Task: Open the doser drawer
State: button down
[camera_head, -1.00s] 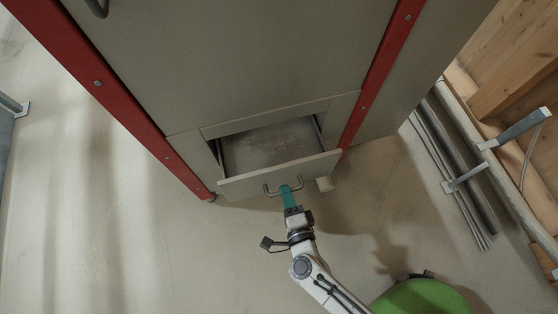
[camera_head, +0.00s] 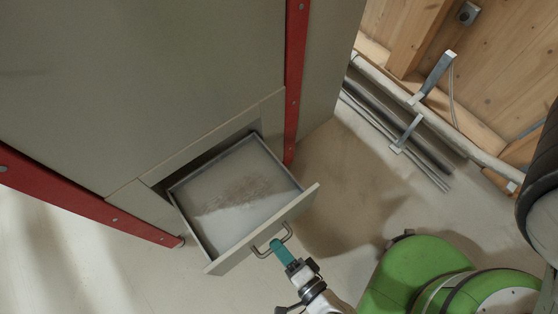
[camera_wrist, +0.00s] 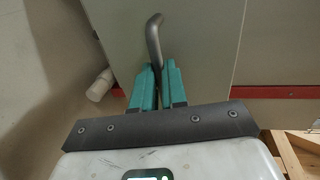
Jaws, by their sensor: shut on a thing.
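The doser drawer (camera_head: 267,231) is pulled well out of the grey cabinet (camera_head: 150,80), low on its front. Pale powdery material with a brownish patch lies inside it. My gripper (camera_head: 277,244) is at the drawer's front, shut on the drawer's dark bar handle (camera_head: 262,254). In the wrist view, the teal fingers of my gripper (camera_wrist: 159,72) close on the lower part of the handle (camera_wrist: 153,38), against the grey drawer front (camera_wrist: 195,40).
Red posts (camera_head: 294,90) edge the cabinet. Pipes and metal brackets (camera_head: 407,132) run along the wooden wall at the right. A white cylindrical piece (camera_wrist: 100,86) shows left of my fingers. Bare floor (camera_head: 105,265) lies at the lower left.

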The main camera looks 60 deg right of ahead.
jog(key=c, duration=1.2)
grip_release()
jog(key=shift+o, duration=0.2)
jog(key=v, duration=0.7)
jog(key=shift+s+p, duration=0.25)
jog(key=shift+p, duration=0.2)
